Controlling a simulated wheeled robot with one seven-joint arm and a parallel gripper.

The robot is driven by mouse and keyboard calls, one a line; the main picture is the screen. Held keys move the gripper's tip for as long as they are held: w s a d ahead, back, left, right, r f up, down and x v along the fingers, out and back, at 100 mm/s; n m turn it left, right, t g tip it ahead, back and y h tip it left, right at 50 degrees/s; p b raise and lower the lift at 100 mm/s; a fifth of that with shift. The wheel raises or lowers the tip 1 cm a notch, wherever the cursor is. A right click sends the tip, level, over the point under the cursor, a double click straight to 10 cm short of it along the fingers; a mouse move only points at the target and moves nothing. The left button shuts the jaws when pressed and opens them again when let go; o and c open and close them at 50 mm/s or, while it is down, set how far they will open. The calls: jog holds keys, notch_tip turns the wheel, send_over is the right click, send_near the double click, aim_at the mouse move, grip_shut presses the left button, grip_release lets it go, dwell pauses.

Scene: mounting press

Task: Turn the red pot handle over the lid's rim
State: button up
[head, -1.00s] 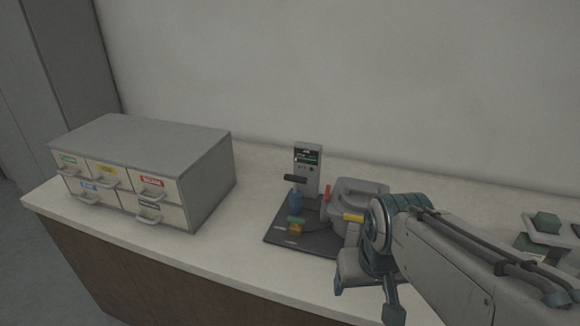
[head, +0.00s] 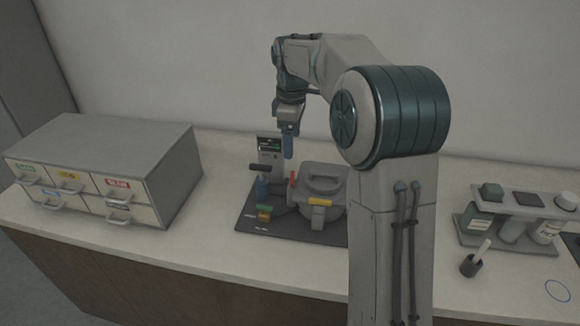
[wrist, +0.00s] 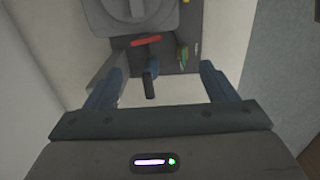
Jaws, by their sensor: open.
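The red pot handle (head: 292,180) stands roughly upright at the left side of the grey pot (head: 325,212). The pot's round lid (head: 324,173) has a raised grip on top. In the wrist view the red handle (wrist: 146,40) is a short bar beside the pot's edge, in front of the lid (wrist: 130,12). My gripper (head: 289,150) points down, above and just behind the red handle in the head view. In the wrist view its blue fingers (wrist: 160,88) are apart and empty, and the handle lies beyond them, untouched.
A small press with a display (head: 270,150) and black lever (head: 260,167) stands left of the pot; the lever (wrist: 150,84) shows between my fingers. A yellow handle (head: 320,202) is on the pot's front. A drawer cabinet (head: 165,170) is left, a bottle rack (head: 515,200) right.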

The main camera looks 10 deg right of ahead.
aim_at(292, 179)
jog(key=shift+n, duration=0.9)
jog(key=w+f, duration=0.1)
jog(key=f, duration=0.3)
jog(key=w+f+p, duration=0.1)
jog(key=f, duration=0.4)
jog(key=w+f, duration=0.1)
jog(key=f, duration=0.4)
jog(key=shift+w+d+f, duration=0.15)
jog(key=shift+w+d, duration=0.05)
jog(key=shift+c, duration=0.4)
jog(key=c, duration=0.9)
